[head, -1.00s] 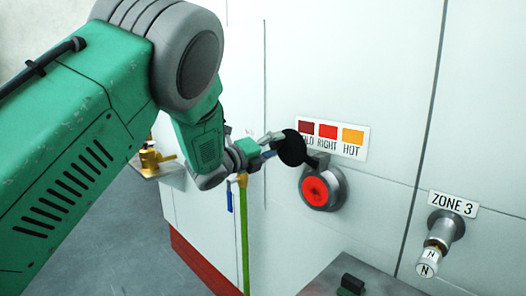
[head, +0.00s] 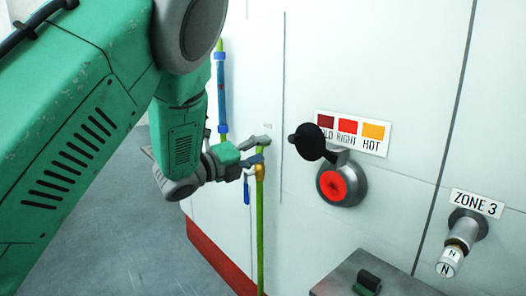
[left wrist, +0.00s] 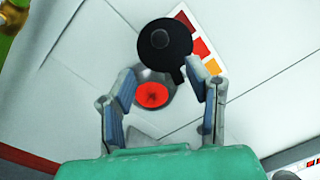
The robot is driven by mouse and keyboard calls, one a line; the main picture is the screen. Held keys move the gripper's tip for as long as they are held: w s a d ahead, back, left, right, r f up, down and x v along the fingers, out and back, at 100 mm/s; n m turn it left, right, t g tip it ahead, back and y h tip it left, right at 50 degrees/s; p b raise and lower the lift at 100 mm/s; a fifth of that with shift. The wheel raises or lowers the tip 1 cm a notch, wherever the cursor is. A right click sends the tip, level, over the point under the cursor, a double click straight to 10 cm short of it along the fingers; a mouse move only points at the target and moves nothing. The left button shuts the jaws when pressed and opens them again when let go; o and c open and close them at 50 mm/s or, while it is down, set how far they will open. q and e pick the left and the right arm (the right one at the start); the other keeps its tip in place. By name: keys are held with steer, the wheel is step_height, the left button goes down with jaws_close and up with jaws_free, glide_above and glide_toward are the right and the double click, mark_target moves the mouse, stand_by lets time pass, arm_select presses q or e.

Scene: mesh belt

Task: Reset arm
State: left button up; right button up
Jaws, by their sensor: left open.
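My left gripper (head: 258,149) is open and empty in the head view. It hangs in front of the white wall panel, to the left of a round black cover (head: 308,142) and apart from it. The cover is swung up to the upper left of a grey-rimmed port with a glowing red face (head: 334,186). In the left wrist view my two fingers (left wrist: 163,91) stand apart, with the red port (left wrist: 153,95) seen between them and the black cover (left wrist: 165,46) beyond. My right gripper is in neither view.
A COLD RIGHT HOT colour label (head: 351,133) is above the port. To the right are a ZONE 3 sign (head: 476,203) and a knob marked N (head: 458,243). A grey box (head: 345,277) juts out below. A green pipe (head: 260,220) runs behind my gripper.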

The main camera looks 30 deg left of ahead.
arm_select(q)
steer(key=s+f+n+g+y, duration=0.2)
steer(key=s+f+n, duration=0.25)
steer(key=f, duration=0.55)
steer(key=s+f+n+g+y, duration=0.25)
steer(key=f+n, duration=0.25)
steer(key=f, duration=0.4)
steer(key=s+f+n+g+y, duration=0.15)
steer(key=s+f+n, duration=0.3)
steer(key=f, duration=0.55)
steer(key=s+d+f+n+g, duration=0.2)
steer(key=s+f+n+g, duration=0.1)
steer(key=s, duration=0.6)
steer(key=s+d+f+n+g, duration=0.1)
steer(key=s+f+n+g, duration=0.3)
steer(key=s, duration=0.6)
steer(key=s+d+f+n+g, duration=0.2)
steer(key=s+f+n+g, duration=0.1)
steer(key=s+f+n, duration=0.3)
steer(key=s+f, duration=0.2)
steer(key=s, duration=0.1)
steer(key=shift+s+d+f+g+y, duration=0.2)
steer(key=shift+s+d+g+y, duration=0.1)
steer(key=shift+d+g, duration=0.1)
